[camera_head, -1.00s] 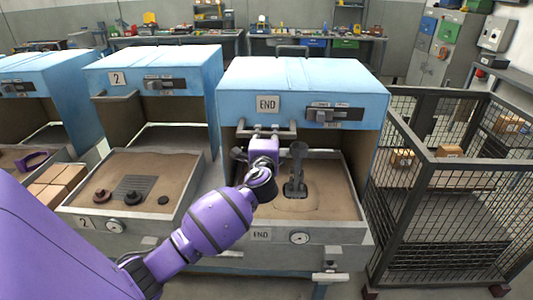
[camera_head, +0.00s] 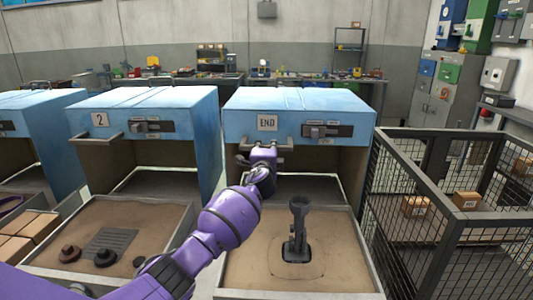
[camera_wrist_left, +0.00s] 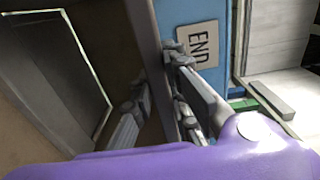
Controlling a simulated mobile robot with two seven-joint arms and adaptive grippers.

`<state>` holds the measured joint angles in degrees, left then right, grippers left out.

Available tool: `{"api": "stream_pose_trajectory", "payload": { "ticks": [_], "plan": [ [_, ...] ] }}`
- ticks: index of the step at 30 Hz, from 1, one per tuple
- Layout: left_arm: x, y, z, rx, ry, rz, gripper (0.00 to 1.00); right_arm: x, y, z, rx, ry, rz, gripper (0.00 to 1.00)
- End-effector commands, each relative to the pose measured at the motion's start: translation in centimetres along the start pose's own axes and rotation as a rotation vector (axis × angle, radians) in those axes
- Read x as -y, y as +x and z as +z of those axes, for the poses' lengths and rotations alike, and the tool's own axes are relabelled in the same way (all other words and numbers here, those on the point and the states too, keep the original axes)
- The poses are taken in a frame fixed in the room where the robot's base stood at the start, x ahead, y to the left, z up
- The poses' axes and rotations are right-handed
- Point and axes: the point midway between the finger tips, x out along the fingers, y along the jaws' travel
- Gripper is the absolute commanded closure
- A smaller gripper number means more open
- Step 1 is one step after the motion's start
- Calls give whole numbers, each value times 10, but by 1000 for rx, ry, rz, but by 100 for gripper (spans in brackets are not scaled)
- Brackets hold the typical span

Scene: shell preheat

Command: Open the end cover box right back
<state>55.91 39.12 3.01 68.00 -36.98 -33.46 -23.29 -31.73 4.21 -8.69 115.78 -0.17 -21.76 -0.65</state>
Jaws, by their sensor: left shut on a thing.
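The end box (camera_head: 300,100) is a blue hood with an END plate (camera_head: 267,122) on its front, over an open sand tray (camera_head: 374,270). A dark handle bar (camera_head: 284,147) runs along the hood's lower front edge. My left gripper (camera_head: 262,152) is at this bar, shut on it. In the left wrist view, the fingers (camera_wrist_left: 160,105) lie on both sides of a long grey bar (camera_wrist_left: 146,40), beside the END plate (camera_wrist_left: 198,45). My arm and gripper hide part of the bar. My right gripper is not in view.
A dark upright tool (camera_head: 298,225) stands in the end tray's sand. Box 2 (camera_head: 140,108) stands to the left, its tray holding dark parts and a grate (camera_head: 110,243). A mesh cage (camera_head: 450,205) with cartons stands close on the right. Workbenches line the back wall.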

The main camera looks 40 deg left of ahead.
Motion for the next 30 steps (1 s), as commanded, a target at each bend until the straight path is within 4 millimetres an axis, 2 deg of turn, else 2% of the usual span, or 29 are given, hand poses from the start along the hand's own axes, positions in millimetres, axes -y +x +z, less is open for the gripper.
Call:
{"api": "stream_pose_trajectory", "payload": {
  "ticks": [3, 13, 14, 18, 30],
  "plan": [
    [2, 3, 0, 0, -2, -2, 100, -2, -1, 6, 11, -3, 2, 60],
    [2, 4, 0, 0, -2, -2, 100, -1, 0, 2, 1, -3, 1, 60],
    [2, 4, 0, 0, -2, -2, 84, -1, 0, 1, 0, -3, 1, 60],
    [2, 4, 0, -1, -1, -2, 66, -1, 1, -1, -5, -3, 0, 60],
    [1, -1, 0, -1, 0, -2, 66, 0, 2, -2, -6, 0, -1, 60]
  ]
}}
